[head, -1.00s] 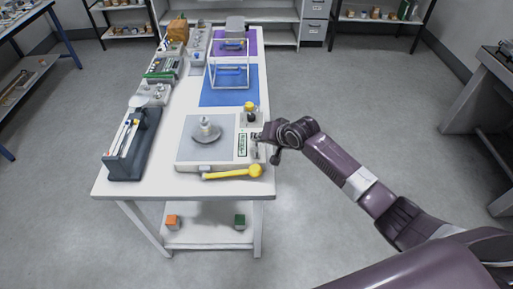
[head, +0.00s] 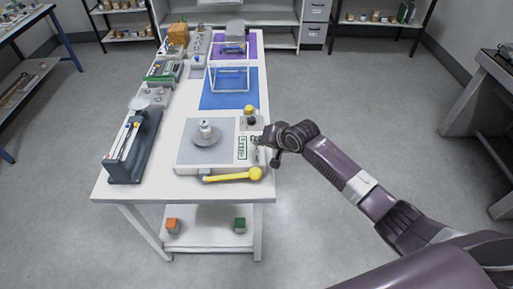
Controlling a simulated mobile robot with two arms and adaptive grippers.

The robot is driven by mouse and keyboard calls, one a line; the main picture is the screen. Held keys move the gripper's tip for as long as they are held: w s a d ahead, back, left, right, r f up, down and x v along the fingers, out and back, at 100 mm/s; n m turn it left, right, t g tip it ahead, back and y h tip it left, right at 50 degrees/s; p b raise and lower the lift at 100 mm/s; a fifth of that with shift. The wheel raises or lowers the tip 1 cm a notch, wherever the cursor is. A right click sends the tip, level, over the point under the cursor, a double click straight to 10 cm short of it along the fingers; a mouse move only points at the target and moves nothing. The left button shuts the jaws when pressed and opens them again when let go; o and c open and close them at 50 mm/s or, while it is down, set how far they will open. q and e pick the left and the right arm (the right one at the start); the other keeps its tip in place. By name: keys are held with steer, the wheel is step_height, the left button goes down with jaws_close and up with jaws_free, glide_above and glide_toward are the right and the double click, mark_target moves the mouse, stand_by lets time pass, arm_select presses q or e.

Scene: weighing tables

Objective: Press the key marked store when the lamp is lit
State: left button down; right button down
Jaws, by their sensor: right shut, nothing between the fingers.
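A flat scale (head: 190,155) with a grey plate stands at the near end of the white table (head: 135,190). A round pan with a metal weight (head: 206,130) rests on it. A green-edged panel (head: 242,147) is on the scale's right side. The store key's marking and the lamp are too small to make out. My right gripper (head: 257,142) is shut and empty, at the scale's right edge beside the panel. I cannot tell whether it touches a key. My left gripper is not in view.
A yellow-handled tool (head: 235,175) lies along the scale's front edge. A small block with a yellow knob (head: 249,114) stands just behind my right gripper. A dark stand (head: 135,148) is at left. A blue mat (head: 225,97) with a white frame (head: 212,78) lies farther back.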

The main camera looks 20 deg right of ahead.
mark_target(258, 149)
steer(key=shift+f, duration=0.1)
stand_by(0.3)
steer(key=shift+f, duration=0.3)
steer(key=shift+f, duration=0.45)
stand_by(0.8)
steer(key=shift+r+p, duration=0.85)
steer(key=shift+p, duration=0.05)
step_height(258, 149, up, 5)
steer(key=p, duration=0.5)
